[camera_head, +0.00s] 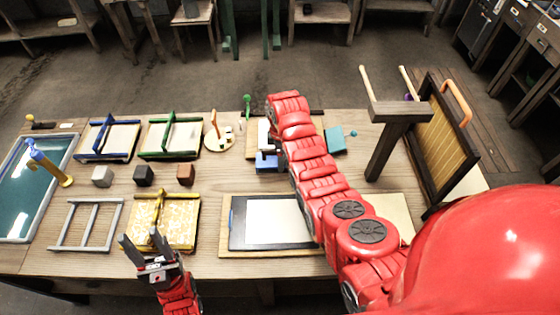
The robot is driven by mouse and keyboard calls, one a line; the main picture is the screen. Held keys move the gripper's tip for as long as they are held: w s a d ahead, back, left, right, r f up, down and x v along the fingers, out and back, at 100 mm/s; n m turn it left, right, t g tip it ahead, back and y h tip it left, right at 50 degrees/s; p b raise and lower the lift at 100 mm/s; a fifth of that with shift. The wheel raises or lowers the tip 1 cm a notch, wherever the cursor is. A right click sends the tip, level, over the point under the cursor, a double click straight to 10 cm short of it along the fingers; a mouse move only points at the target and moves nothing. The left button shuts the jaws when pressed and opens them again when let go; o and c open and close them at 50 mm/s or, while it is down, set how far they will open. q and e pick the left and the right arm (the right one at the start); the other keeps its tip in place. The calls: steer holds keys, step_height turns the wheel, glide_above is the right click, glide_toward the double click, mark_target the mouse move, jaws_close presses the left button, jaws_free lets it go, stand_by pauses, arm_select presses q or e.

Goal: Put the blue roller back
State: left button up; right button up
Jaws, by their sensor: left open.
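A blue-and-yellow tool (48,166) lies slanted over the grey-rimmed teal tray at the far left, blue end up and yellow end down. A separate blue piece (266,163) sits at the middle of the table beside my right arm, partly hidden by it. I cannot tell which of these is the blue roller. My left gripper (143,242) is at the table's front edge, in front of the yellow frame. Its fingers are apart and nothing shows between them. My right arm crosses the table from the right; its gripper cannot be made out.
The teal tray (79,140) fills the left end. Blue (107,138), green (172,134) and yellow (163,220) frames lie nearby, with small blocks between. A dark-bordered board (237,222) lies front centre. A wooden post (388,145) and upright mould (445,125) stand right.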

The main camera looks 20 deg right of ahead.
steer(key=shift+w+f, duration=0.1)
steer(key=shift+f, duration=2.15)
